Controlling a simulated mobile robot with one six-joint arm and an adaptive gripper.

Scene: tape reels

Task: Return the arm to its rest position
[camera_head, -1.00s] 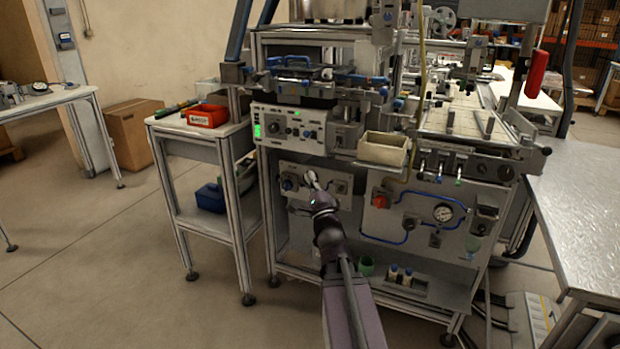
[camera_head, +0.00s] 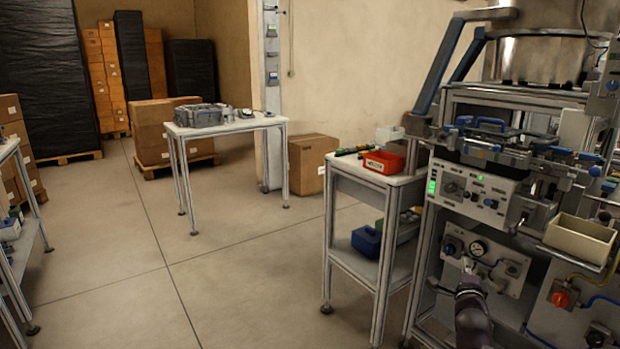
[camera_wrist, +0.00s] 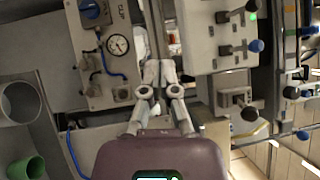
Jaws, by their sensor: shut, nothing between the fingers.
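My gripper (camera_wrist: 157,82) shows in the wrist view with its two fingers together and nothing between them. It points toward the machine's lower front, between a panel with a pressure gauge (camera_wrist: 118,45) and the grey control box (camera_wrist: 215,38). In the head view my arm comes up from the bottom edge, and the gripper (camera_head: 467,266) is small in front of the gauge panel (camera_head: 487,262). I cannot tell from these views whether it touches the panel.
The machine's control box (camera_head: 471,192) and a beige bin (camera_head: 580,240) stand close above and beside my arm. A side table (camera_head: 345,172) holds a red bin (camera_head: 383,162). Open floor (camera_head: 190,285) lies to the left, before another table (camera_head: 222,128).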

